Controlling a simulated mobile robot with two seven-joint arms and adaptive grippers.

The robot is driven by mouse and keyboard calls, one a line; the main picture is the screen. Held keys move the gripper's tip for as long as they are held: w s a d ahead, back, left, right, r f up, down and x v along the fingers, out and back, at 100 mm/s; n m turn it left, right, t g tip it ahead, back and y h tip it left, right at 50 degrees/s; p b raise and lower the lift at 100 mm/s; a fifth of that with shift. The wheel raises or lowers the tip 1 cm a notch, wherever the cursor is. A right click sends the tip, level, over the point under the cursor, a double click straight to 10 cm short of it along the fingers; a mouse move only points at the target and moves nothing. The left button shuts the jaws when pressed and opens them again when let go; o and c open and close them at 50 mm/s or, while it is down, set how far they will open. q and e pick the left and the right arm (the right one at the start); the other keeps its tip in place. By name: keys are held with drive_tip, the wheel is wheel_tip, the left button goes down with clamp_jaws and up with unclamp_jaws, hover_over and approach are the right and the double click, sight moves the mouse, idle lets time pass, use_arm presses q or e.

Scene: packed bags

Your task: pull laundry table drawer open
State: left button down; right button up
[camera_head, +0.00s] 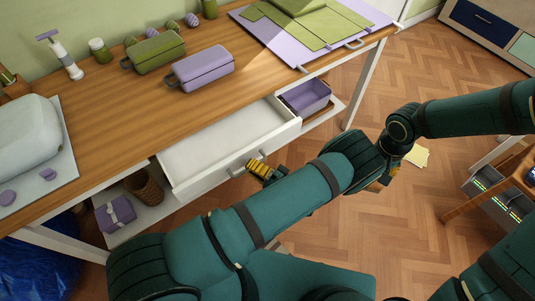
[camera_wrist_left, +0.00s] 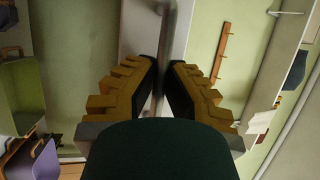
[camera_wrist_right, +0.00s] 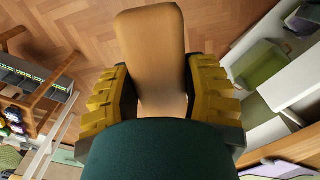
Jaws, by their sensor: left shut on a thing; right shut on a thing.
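The laundry table (camera_head: 130,125) has a wooden top and white frame. Its white drawer (camera_head: 225,140) stands pulled out at the front, its inside bare. The handle (camera_head: 236,167) is a small bar on the drawer front. My left gripper (camera_head: 256,169) is at this handle, with yellow fingers. In the left wrist view, its fingers (camera_wrist_left: 161,85) are shut on the upright grey handle bar (camera_wrist_left: 163,50). My right gripper (camera_wrist_right: 155,95) is shut on a tan, round-cornered flat piece (camera_wrist_right: 150,50), seen in the right wrist view. In the head view my arms largely hide that gripper.
Green (camera_head: 153,52) and lilac (camera_head: 203,68) pouches lie on the tabletop. A lilac bin (camera_head: 305,96), a wicker basket (camera_head: 145,185) and a wrapped gift (camera_head: 115,213) sit on the low shelf. A wooden stand with grey drawers (camera_head: 490,185) is at the right. Floor shows between.

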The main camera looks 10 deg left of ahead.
use_arm(q)
drive_tip(key=shift+s+d, duration=0.5)
drive_tip(key=c, duration=1.3)
unclamp_jaws()
drive_tip(key=v, duration=1.2)
